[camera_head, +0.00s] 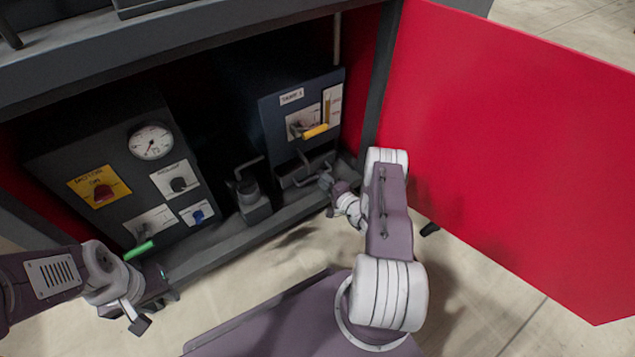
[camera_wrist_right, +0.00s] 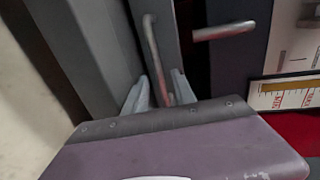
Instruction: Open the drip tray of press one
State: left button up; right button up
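A grey bar handle (camera_wrist_right: 152,45) on a dark front panel shows in the right wrist view; I take it for the drip tray's handle. In the head view a bar handle (camera_head: 300,178) sits low under the dark blue tank panel (camera_head: 275,125). My right gripper (camera_head: 328,181) is beside it. In the right wrist view the two fingers of my right gripper (camera_wrist_right: 160,90) stand apart, with the bar's lower end between them and gaps showing. The tray front looks closed. My left gripper (camera_head: 150,308) is low at the left, away from the tray; its finger gap is unclear.
The grey control panel (camera_head: 120,165) has a gauge (camera_head: 151,141), knobs and a green-handled lever (camera_head: 138,250) near my left gripper. A yellow-handled lever (camera_head: 315,131) is above the tray. The red door (camera_head: 510,140) stands open at right. The floor in front is clear.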

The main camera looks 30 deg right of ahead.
jog(key=b+x, duration=0.1)
jog(key=x, duration=0.1)
jog(key=shift+w+f, duration=0.2)
jog(key=shift+w+r, duration=0.1)
jog(key=shift+w, duration=0.1)
grip_shut()
dwell(1.1)
